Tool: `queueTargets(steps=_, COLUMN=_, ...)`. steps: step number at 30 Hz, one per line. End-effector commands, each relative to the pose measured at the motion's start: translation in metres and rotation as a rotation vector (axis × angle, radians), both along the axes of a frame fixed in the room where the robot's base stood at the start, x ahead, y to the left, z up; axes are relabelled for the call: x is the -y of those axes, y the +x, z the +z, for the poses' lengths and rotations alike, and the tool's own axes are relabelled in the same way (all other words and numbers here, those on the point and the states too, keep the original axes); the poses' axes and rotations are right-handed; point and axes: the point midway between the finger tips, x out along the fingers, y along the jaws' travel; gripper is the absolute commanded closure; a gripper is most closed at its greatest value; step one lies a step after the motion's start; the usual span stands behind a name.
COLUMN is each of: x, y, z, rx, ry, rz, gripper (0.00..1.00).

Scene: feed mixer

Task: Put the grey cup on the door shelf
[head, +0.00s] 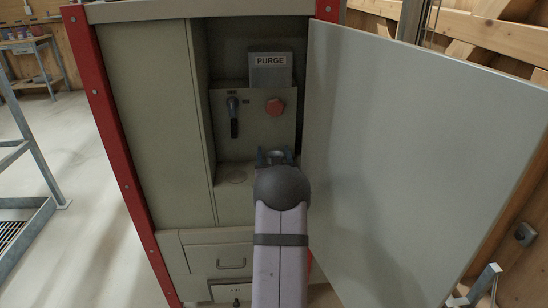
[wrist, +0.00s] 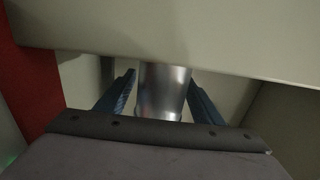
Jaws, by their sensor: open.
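In the wrist view a shiny grey metal cylinder, which looks like the grey cup (wrist: 163,90), stands between the two blue fingers of my gripper (wrist: 162,95). The fingers are apart, with a gap visible on each side of it. Its upper end is hidden behind a pale panel edge. In the head view my gripper (head: 275,156) reaches into the cabinet opening, and my arm hides most of what is around it; I cannot make out the cup there. The open door (head: 410,150) shows a plain grey face, and no shelf shows on it.
Inside the opening are a PURGE plate (head: 270,60), a red knob (head: 275,107) and a dark lever (head: 234,118). A ledge (head: 236,178) lies below them, bare left of my gripper. A drawer (head: 218,256) is underneath. A red post (head: 110,120) edges the left.

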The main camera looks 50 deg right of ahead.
Motion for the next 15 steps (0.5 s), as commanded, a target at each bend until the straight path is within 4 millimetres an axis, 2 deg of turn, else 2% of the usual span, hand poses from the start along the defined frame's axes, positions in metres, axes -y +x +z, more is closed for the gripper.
queueTargets(steps=8, x=-0.008, y=-0.009, z=0.003, rx=-0.001, ry=0.001, rz=0.0, gripper=0.39)
queueTargets(steps=15, x=-0.031, y=-0.032, z=0.003, rx=-0.001, ry=0.001, rz=-0.001, gripper=0.39)
